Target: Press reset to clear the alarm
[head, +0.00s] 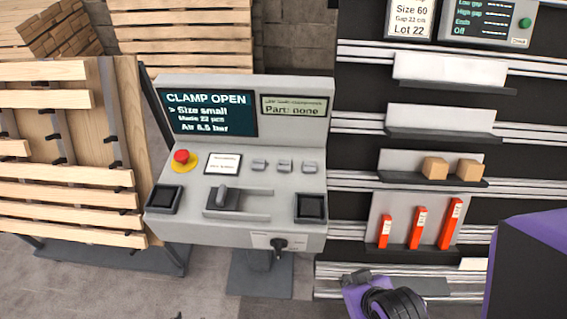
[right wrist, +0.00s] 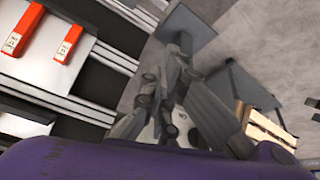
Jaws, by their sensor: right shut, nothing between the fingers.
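A grey console (head: 240,235) stands in the middle of the head view. Its dark screen (head: 208,112) reads "CLAMP OPEN", size small, air 6.5 bar. A small display (head: 296,108) reads "Part: none". A red mushroom button (head: 181,157) sits on a yellow base at left, beside a label plate (head: 223,163) too small to read. Several small switches (head: 284,166) are in a row to its right. I cannot tell which control is reset. My right gripper (head: 352,278) is shut and empty, low and right of the console, apart from it.
A lever (head: 224,197) and black pads (head: 165,200) are on the console, with a dark knob (head: 279,243) on its front. Slatted wood (head: 65,140) stands left. Right are shelves with red gauges (head: 419,228) and a panel with a green button (head: 525,22).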

